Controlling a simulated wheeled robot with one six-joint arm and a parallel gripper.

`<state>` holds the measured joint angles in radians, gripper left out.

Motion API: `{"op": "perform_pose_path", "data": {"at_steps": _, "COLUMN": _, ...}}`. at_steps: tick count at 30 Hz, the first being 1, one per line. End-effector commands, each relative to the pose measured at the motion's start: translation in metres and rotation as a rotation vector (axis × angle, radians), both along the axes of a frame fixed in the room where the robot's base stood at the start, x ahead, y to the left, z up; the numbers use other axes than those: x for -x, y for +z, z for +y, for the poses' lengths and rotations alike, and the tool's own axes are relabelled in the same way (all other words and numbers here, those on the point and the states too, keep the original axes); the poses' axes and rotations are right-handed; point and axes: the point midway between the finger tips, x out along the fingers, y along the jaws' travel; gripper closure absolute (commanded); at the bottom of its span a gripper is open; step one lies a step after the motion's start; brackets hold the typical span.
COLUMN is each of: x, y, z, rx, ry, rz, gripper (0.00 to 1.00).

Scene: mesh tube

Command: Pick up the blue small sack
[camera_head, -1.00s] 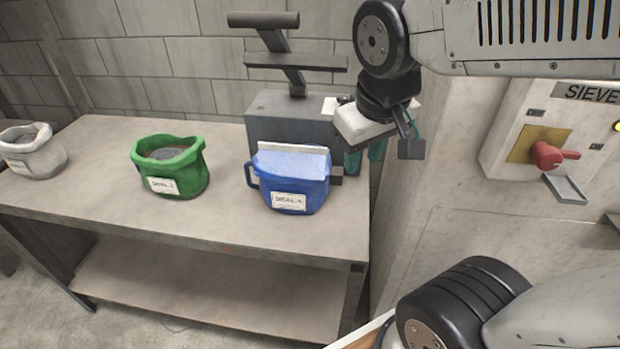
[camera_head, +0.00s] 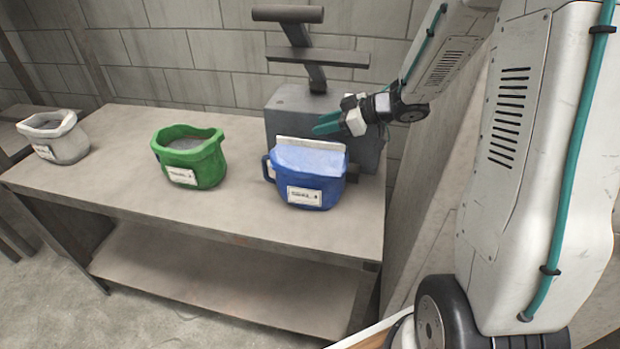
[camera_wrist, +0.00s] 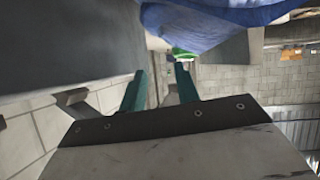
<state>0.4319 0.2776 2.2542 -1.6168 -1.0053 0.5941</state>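The blue small sack (camera_head: 307,178) stands upright on the table near its right end, with a white label on its front and a pale strip along its back rim. It also shows at the top of the wrist view (camera_wrist: 215,25). My gripper (camera_head: 325,124) appears just above the sack's back rim, with its teal fingers pointing left. In the wrist view, the two fingers (camera_wrist: 160,80) are apart with nothing between them, and the sack lies outside the gap. I cannot tell whether the gripper touches the sack.
A green sack (camera_head: 190,161) and a white sack (camera_head: 60,141) stand further left on the table (camera_head: 130,195). A grey device (camera_head: 290,105) with a dark upright frame stands behind the blue sack. A wall panel stands at the right. Bare tabletop lies between the sacks.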

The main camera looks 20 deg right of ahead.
Motion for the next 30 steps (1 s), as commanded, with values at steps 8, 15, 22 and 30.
{"op": "perform_pose_path", "data": {"at_steps": 8, "x": 0.022, "y": -0.015, "z": -0.013, "rx": -0.047, "ry": 0.07, "rz": 0.089, "gripper": 0.68}}
{"op": "perform_pose_path", "data": {"at_steps": 15, "x": 0.006, "y": -0.028, "z": 0.007, "rx": -0.046, "ry": 0.071, "rz": 0.089, "gripper": 0.68}}
{"op": "perform_pose_path", "data": {"at_steps": 22, "x": -0.014, "y": -0.044, "z": 0.03, "rx": -0.045, "ry": 0.071, "rz": 0.087, "gripper": 0.68}}
{"op": "perform_pose_path", "data": {"at_steps": 30, "x": -0.018, "y": -0.047, "z": 0.035, "rx": -0.045, "ry": 0.069, "rz": 0.085, "gripper": 0.68}}
